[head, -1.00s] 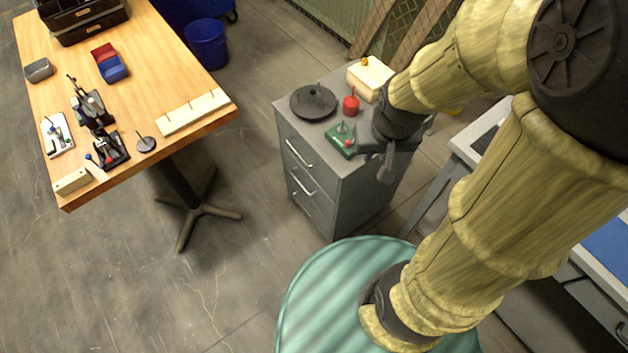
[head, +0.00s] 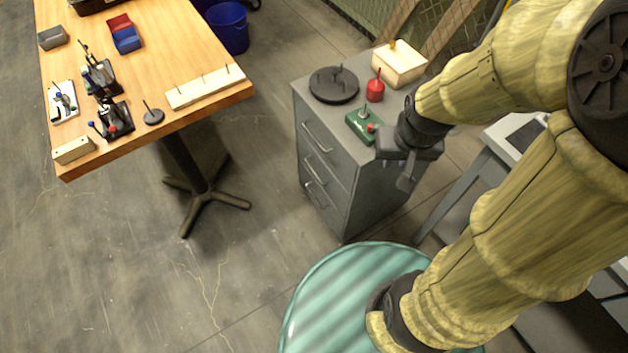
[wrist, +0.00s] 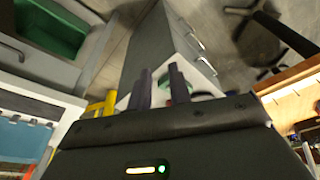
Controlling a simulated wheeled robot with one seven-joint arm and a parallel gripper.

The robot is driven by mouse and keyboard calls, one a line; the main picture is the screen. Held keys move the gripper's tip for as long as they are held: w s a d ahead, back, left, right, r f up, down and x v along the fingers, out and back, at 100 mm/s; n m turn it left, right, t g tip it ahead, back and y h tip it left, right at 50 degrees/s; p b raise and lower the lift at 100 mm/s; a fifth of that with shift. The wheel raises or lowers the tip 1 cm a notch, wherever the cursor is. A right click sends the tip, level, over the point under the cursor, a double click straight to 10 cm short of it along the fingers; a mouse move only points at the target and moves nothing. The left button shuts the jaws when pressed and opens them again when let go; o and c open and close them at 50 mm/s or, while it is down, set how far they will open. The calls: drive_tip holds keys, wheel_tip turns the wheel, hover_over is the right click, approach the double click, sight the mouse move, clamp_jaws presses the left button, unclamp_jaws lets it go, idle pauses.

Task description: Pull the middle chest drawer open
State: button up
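The grey chest (head: 365,190) stands right of the wooden table, its drawer fronts facing left. The middle drawer (head: 326,172) has a bar handle (head: 317,168), between the top and bottom drawers' handles; all the drawers look shut. My gripper (head: 405,178) is at the chest's near right side, away from the handles and touching none. In the wrist view, my gripper's two dark fingers (wrist: 162,85) stand apart with nothing seen between them. The chest (wrist: 152,50) lies beyond them, with handles along its right side.
On the chest top are a black disc (head: 334,84), a red object (head: 375,90), a green block (head: 363,125) and a cream box (head: 400,66). The wooden table (head: 190,60) is at left. A teal round surface (head: 330,300) is in front.

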drive_tip(key=w+a+f+m+t+b, duration=0.1)
drive_tip(key=w+f+b, duration=0.1)
drive_tip(key=f+b, duration=1.45)
drive_tip(key=w+a+f+m+b, duration=0.1)
drive_tip(key=w+f+b, duration=0.1)
drive_tip(key=f+b, duration=1.45)
drive_tip(key=w+a+f+m+t+h+b, duration=0.15)
drive_tip(key=w+a+f+m+t, duration=0.55)
drive_tip(key=w+a+f+m, duration=0.7)
drive_tip(key=s+a+f+m+t+h, duration=0.2)
drive_tip(key=s+a+f+t, duration=0.2)
drive_tip(key=s+f+t, duration=0.2)
drive_tip(key=s+t, duration=0.1)
drive_tip(key=t, duration=0.1)
drive_tip(key=shift+s+t, duration=0.4)
drive_tip(key=shift+a, duration=0.1)
